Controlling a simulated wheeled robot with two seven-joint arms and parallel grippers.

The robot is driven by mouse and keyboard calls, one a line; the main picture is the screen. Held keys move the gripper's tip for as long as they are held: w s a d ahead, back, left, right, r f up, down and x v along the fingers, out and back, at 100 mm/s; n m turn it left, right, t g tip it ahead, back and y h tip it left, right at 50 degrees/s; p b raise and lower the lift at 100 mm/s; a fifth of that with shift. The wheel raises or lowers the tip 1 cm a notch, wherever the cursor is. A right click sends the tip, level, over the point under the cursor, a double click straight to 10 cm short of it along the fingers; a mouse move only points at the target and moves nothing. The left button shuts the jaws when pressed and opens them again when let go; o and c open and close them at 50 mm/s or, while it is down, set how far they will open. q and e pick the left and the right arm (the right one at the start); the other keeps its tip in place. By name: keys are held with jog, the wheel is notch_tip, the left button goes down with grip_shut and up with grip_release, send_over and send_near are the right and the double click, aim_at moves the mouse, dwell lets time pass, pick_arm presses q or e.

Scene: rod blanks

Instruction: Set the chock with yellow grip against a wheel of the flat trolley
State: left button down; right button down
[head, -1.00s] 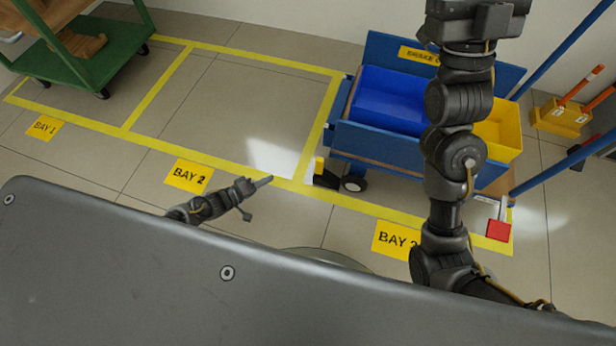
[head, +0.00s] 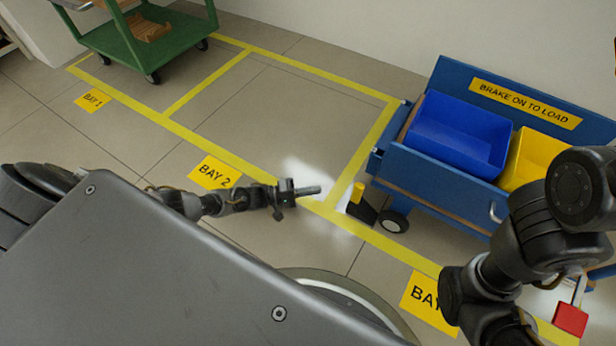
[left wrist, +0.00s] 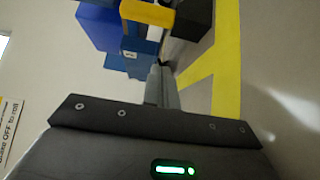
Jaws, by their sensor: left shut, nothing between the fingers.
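The chock is a black wedge with an upright yellow grip (head: 358,192). It stands on the floor just left of a black wheel (head: 393,221) of the blue trolley (head: 440,187); I cannot tell whether wedge and wheel touch. My left gripper (head: 318,190) is shut and empty, a little left of the chock, with its fingers pointing towards it. In the left wrist view the shut fingers (left wrist: 162,86) point at the chock, whose yellow grip (left wrist: 147,13) lies ahead near the top edge. My right arm shows at the right, but its gripper is out of view.
The blue trolley carries a blue bin (head: 460,132) and a yellow bin (head: 533,158). A red piece (head: 570,320) shows at lower right. A green trolley (head: 135,48) stands in bay 1. Yellow floor lines mark the bays; bay 2 (head: 270,115) is clear.

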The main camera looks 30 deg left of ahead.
aim_at(351, 198)
pick_arm(q)
jog(key=b+x, duration=0.2)
jog(key=x, duration=0.3)
jog(key=shift+w+d+f, duration=0.2)
jog(key=shift+d, duration=0.1)
jog(key=d, duration=0.3)
jog(key=shift+s+r+b, duration=0.1)
jog(key=shift+s+b, duration=0.1)
jog(key=shift+b, duration=0.2)
jog(key=shift+d, duration=0.45)
jog(key=shift+r, duration=0.1)
jog(key=shift+s+d+r, duration=0.1)
jog(key=shift+s+d, duration=0.05)
jog(key=shift+d, duration=0.5)
jog(key=shift+d+p, duration=0.3)
jog(key=shift+d, duration=0.1)
jog(key=shift+a, duration=0.1)
